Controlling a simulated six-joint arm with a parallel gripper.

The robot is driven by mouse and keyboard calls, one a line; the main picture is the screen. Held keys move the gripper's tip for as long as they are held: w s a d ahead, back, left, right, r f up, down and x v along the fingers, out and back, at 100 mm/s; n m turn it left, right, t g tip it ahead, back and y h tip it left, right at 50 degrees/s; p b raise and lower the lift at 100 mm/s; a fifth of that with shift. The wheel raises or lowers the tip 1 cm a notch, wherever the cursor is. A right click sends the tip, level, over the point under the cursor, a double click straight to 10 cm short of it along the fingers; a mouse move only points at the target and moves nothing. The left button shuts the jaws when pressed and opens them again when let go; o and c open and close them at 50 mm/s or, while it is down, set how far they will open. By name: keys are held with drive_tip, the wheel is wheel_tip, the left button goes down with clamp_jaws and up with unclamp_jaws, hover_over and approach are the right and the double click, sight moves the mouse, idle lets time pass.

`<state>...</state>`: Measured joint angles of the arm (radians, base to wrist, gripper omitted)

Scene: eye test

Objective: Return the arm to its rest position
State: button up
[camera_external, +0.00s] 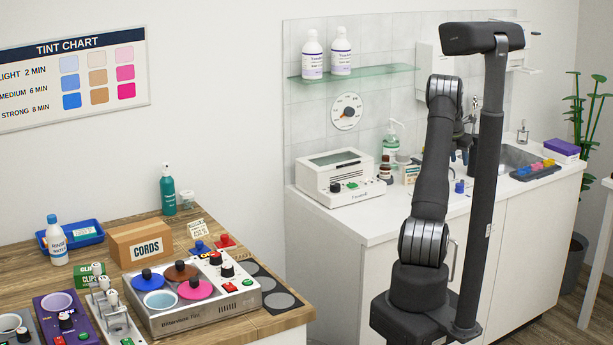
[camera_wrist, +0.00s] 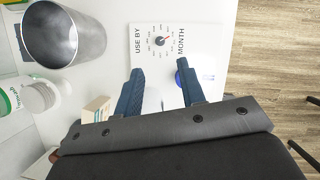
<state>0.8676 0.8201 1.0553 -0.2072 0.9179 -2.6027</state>
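My gripper (camera_wrist: 160,68) points down over the white counter (camera_wrist: 108,72) in the wrist view, its two dark blue fingers spread apart. No object appears clamped between the fingers; a pale shape lower between them is unclear.
A "USE BY MONTH" dial card (camera_wrist: 175,45) lies below, with a blue item by the right finger. A metal cup (camera_wrist: 50,35), a white bottle (camera_wrist: 38,97) and a small box (camera_wrist: 97,108) stand left.

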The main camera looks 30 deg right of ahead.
drive_tip(key=w+v, duration=0.1)
drive_tip(key=v, duration=0.8)
drive_tip(key=shift+s+d+f+m+g+y, duration=0.15)
drive_tip(key=shift+s+d+f+m+g, duration=0.2)
drive_tip(key=shift+s+d+m, duration=0.35)
drive_tip(key=shift+s+d+f+m+g+y, duration=0.1)
drive_tip(key=shift+s+d+f+m+g, duration=0.25)
drive_tip(key=shift+m, duration=0.6)
drive_tip(key=shift+s+d+f+m+g+y, duration=0.2)
drive_tip(key=shift+s+d+f+m, duration=0.15)
drive_tip(key=shift+s+d+m, duration=0.4)
drive_tip(key=shift+w+a, duration=0.1)
drive_tip(key=shift+w, duration=0.15)
idle(1.0)
